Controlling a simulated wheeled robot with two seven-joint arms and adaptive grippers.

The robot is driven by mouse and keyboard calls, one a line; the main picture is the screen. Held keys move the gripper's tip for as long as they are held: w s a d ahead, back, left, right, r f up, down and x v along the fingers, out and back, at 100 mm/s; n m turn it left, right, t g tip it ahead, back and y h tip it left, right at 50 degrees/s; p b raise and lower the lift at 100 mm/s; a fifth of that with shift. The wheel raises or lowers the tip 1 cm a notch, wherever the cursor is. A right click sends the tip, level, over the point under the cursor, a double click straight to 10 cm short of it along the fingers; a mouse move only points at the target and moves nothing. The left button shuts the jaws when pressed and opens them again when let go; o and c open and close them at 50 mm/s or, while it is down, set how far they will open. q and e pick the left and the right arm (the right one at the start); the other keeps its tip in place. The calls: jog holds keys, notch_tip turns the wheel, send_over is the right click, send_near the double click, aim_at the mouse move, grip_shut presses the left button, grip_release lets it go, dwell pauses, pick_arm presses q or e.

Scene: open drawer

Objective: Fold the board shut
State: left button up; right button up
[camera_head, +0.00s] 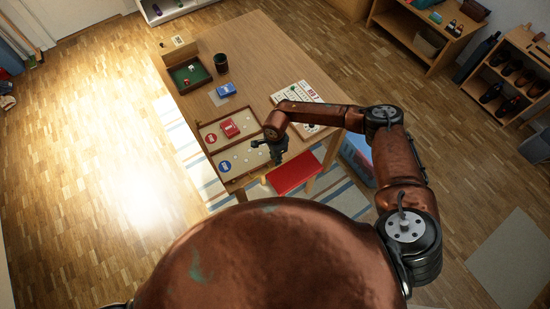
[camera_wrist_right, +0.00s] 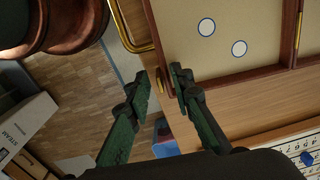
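The folding board (camera_head: 236,146) lies open near the front-left of the table, its two wood-framed halves side by side. My right gripper (camera_head: 280,155) is at the near half's right edge. In the right wrist view, the board's wooden frame (camera_wrist_right: 232,80) shows beside the gripper (camera_wrist_right: 161,84). Its fingers are apart, on either side of a small brass piece on the frame's edge, with no grip visible. My left gripper is not in view.
A red stool (camera_head: 294,173) is by the near edge. Shelves (camera_head: 510,75) stand at the right.

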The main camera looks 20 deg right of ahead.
grip_shut()
dwell(0.5)
